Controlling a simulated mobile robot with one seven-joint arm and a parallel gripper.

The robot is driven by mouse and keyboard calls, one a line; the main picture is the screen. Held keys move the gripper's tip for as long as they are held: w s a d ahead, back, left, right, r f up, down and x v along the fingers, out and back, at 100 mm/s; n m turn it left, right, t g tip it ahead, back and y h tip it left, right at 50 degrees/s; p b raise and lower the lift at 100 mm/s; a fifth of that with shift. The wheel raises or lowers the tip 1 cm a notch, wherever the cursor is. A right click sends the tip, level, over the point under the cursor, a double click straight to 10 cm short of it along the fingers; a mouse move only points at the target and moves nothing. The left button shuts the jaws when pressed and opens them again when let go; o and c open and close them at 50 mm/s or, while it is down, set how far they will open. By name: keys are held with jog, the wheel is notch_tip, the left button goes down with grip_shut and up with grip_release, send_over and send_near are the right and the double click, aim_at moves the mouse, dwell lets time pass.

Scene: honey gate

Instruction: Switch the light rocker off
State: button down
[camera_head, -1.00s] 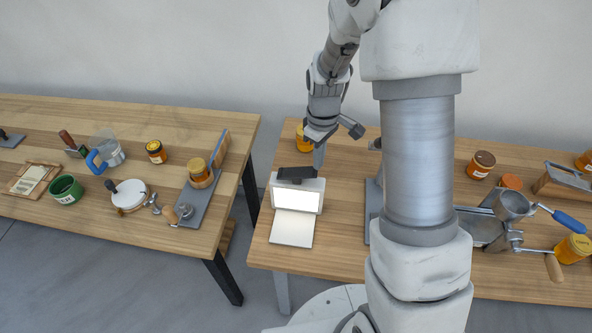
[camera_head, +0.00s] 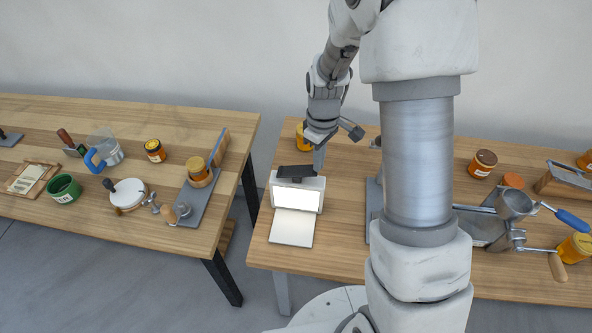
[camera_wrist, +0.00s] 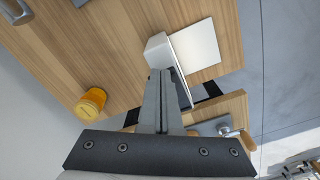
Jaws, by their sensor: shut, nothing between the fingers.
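The light unit (camera_head: 274,191) is a white box on the right-hand table, with a bright lit panel (camera_head: 297,199) facing front and a dark piece (camera_head: 296,172) along its top. A white plate (camera_head: 292,228) lies in front of it. I cannot make out the rocker itself in either view. My gripper (camera_head: 318,160) is shut and empty, pointing down just behind the box's right top corner. In the wrist view my gripper (camera_wrist: 159,76) has its fingertips against or very near the white box (camera_wrist: 157,50); I cannot tell whether they touch.
An amber jar (camera_head: 303,140) stands behind the light unit, close to my wrist; it also shows in the wrist view (camera_wrist: 92,101). A crank device (camera_head: 514,205) and more jars stand at the right. A gap separates the left table (camera_head: 110,225).

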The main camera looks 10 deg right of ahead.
jog(key=shift+f+b, duration=0.9)
jog(key=shift+f, duration=0.35)
jog(key=shift+r, duration=0.3)
jog(key=shift+d, duration=0.1)
jog(key=shift+s+d, duration=0.95)
jog(key=shift+d, duration=1.8)
notch_tip(320, 180, up, 9)
jog(key=p, duration=0.5)
jog(key=shift+p, duration=0.3)
